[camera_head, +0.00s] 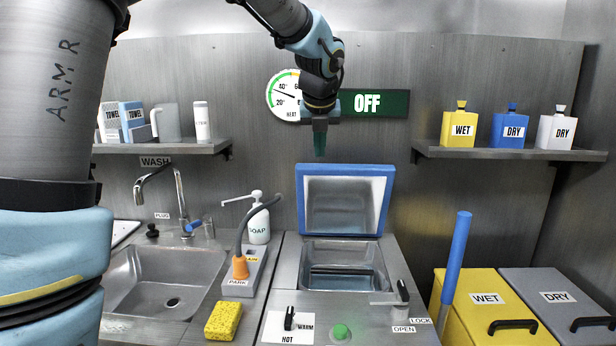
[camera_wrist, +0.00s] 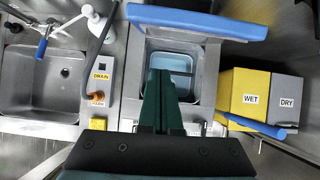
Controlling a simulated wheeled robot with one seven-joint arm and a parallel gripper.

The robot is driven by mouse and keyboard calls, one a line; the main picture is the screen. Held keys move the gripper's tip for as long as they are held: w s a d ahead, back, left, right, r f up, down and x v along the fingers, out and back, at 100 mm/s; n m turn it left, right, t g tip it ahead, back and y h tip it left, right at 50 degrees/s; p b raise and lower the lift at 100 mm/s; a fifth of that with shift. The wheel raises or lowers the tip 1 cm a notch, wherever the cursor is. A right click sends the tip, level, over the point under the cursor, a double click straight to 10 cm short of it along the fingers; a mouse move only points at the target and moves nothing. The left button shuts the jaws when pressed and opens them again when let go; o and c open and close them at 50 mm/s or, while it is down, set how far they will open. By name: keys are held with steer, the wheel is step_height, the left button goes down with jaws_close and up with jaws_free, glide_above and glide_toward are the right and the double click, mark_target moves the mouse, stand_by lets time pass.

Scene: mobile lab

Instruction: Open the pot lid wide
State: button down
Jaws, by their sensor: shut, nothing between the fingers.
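The pot lid (camera_head: 346,202) has a blue rim and a pale metal inner face. It stands raised, close to upright, at the back edge of the pot (camera_head: 345,277), a square metal basin set in the counter with liquid inside. In the wrist view the lid (camera_wrist: 195,20) shows as a blue bar at the top, with the pot opening (camera_wrist: 172,62) below it. My gripper (camera_head: 319,153) points down above the lid in the head view and appears not to touch it. Its green fingers (camera_wrist: 162,85) are together, with nothing between them.
A lever handle (camera_head: 402,292) by LOCK and OPEN labels is right of the pot. A blue rod (camera_head: 455,262) rises beside the yellow WET bin (camera_head: 470,310) and grey DRY bin (camera_head: 560,290). A sink (camera_head: 165,280), drain hose (camera_head: 242,240) and soap bottle (camera_head: 259,225) are left.

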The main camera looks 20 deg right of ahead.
steer(key=w+d+f+p, duration=0.1)
steer(key=w+f, duration=0.1)
steer(key=w+d+f+p, duration=0.1)
steer(key=w+f, duration=0.1)
steer(key=f, duration=0.1)
steer(key=w+d+f+p, duration=0.1)
steer(key=w+f, duration=0.1)
steer(key=w, duration=0.1)
steer(key=shift+f, duration=0.15)
steer(key=shift+w+d, duration=0.3)
steer(key=shift+w, duration=0.25)
